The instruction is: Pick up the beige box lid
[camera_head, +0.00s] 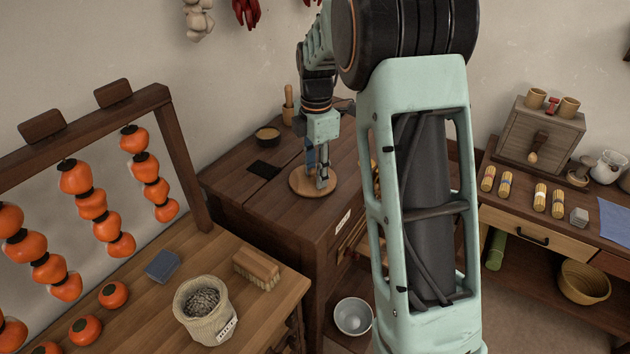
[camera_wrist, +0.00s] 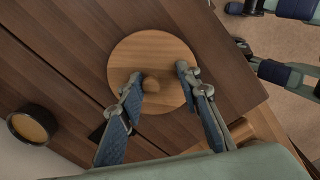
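My gripper (camera_head: 322,182) is right above the disc. Whether the fingertips touch the disc I cannot tell.
On the chest top are a dark bowl (camera_head: 267,135), also in the wrist view (camera_wrist: 33,126), and a dark square opening (camera_head: 263,169). A brush (camera_head: 257,268) and a sack (camera_head: 203,309) stand on the left bench. A grinder box (camera_head: 540,135) is on the right table.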

